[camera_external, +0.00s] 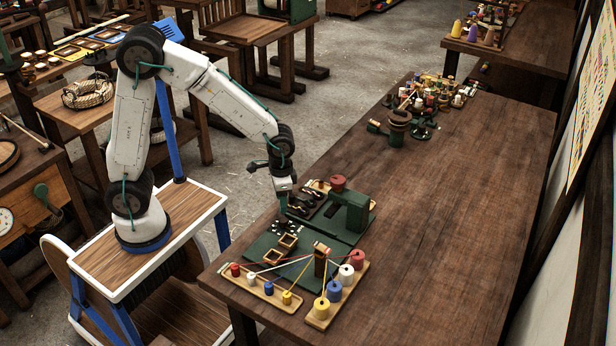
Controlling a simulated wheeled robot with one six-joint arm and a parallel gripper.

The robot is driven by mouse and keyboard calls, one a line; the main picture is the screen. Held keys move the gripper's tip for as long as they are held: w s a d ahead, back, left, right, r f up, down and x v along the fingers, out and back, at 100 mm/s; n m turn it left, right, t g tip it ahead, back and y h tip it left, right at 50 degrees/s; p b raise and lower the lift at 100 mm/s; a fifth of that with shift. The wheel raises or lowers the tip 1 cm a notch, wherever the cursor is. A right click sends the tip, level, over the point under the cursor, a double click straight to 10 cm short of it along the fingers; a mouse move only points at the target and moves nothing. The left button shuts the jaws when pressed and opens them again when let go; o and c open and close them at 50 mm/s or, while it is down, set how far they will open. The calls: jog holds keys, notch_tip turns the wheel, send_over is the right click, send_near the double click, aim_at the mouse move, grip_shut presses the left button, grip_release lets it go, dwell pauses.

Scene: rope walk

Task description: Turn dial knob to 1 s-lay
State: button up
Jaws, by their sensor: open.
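My gripper (284,208) points down at the near left edge of the long wooden table (440,190). It is small and dark here; its jaws are open, and I see nothing held in them. It is beside a dark green machine (350,212) with a red round knob (338,183) near its top. Small dark metal parts (305,203) lie between my gripper and the machine. I cannot tell which part is the dial knob, and no "1 s-lay" marking is readable. Whether my gripper touches anything is unclear.
Wooden trays with coloured spools (345,290) and strung threads stand at the table's front, around a green plate (270,262). A cluster of small spools (435,92) stands farther back. The table's right side is clear. A white dial (5,220) shows on a left cabinet.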

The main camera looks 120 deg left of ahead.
aim_at(283, 220)
notch_tip(283, 220, down, 8)
jog(key=shift+r, duration=0.15)
dwell(0.3)
jog(key=c, duration=1)
